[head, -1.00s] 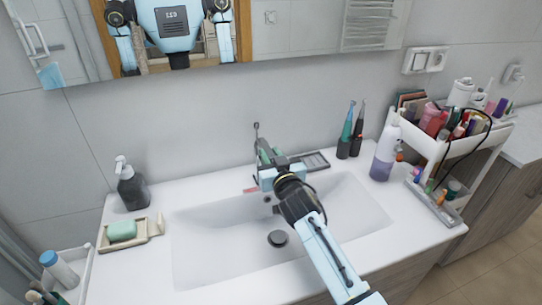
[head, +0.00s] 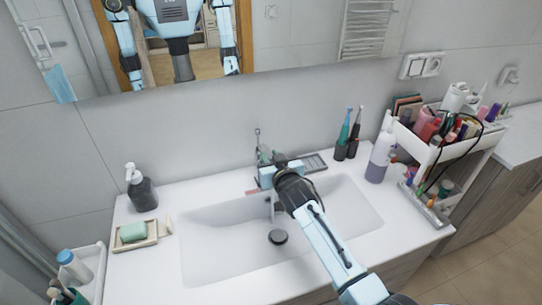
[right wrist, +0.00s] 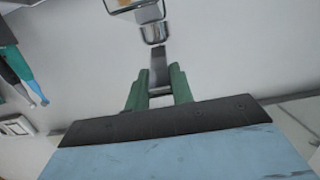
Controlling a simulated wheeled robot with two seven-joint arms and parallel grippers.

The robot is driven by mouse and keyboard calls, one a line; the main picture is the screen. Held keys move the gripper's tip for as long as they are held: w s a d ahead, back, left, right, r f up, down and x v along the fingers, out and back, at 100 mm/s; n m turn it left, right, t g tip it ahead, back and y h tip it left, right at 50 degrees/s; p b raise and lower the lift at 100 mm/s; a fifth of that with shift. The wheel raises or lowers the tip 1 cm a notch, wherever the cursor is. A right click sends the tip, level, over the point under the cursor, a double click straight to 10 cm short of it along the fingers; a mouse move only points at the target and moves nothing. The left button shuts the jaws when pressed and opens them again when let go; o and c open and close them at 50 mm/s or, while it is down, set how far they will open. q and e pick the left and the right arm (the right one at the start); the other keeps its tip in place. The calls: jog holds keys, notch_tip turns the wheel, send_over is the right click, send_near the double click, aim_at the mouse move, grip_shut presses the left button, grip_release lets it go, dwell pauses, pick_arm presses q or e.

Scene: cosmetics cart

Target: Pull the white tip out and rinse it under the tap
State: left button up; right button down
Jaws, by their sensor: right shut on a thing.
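My right gripper (head: 268,167) is over the back of the basin, at the tap (head: 276,198), mostly covering it. In the right wrist view its green fingers (right wrist: 158,82) are closed on a narrow grey part, apparently the tap lever (right wrist: 160,68), which meets a shiny metal cylinder (right wrist: 154,33). A thin upright dark piece (head: 257,137) rises just behind the gripper; I cannot tell what it is. A teal toothbrush (head: 344,132) and a black toothbrush (head: 354,135) stand behind the basin's right end. I cannot clearly make out a white tip. My left gripper is out of view.
A dark soap bottle (head: 141,190) and a green soap bar (head: 132,232) on a dish are left of the basin (head: 225,250). The basin's front is open below my arm.

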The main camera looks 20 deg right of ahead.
jog(key=c, duration=1.2)
grip_release()
jog(key=shift+s, duration=0.1)
jog(key=s+r, duration=0.2)
jog(key=s, duration=1.1)
jog(key=shift+d+r, duration=0.15)
jog(key=shift+d, duration=0.1)
